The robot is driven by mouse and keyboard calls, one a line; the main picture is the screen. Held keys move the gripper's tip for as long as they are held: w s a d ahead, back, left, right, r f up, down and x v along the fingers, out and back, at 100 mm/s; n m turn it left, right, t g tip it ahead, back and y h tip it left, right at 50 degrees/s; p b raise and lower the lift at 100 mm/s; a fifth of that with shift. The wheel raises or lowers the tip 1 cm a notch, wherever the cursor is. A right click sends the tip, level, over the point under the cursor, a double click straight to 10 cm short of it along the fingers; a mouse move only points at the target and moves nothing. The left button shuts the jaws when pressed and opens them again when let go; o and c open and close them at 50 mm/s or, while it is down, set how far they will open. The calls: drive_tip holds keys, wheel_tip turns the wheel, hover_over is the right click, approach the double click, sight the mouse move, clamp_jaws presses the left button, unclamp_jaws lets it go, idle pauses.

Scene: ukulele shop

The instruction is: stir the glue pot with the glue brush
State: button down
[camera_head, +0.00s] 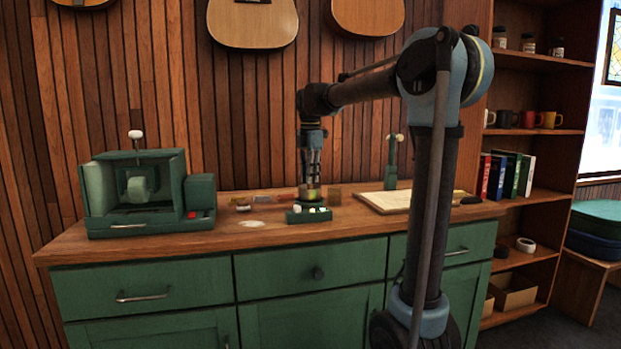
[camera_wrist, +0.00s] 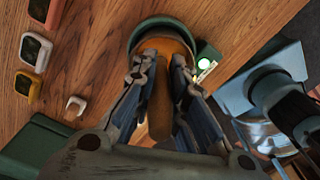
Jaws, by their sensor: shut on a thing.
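My gripper (camera_wrist: 160,70) is shut on the brown handle of the glue brush (camera_wrist: 160,112), which stands between the two fingers. In the head view, my gripper (camera_head: 313,172) points straight down over the pot (camera_head: 310,194) on the wooden counter. The brush is hard to make out there.
Several small coloured pieces, one orange (camera_wrist: 28,85), lie to the left. A green machine (camera_head: 140,195) stands at the counter's left, a pale board (camera_head: 385,201) at the right. Shelves (camera_head: 540,130) stand further right.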

drive_tip(key=shift+r, duration=0.1)
drive_tip(key=shift+r, duration=3.3)
drive_tip(key=shift+r, duration=2.55)
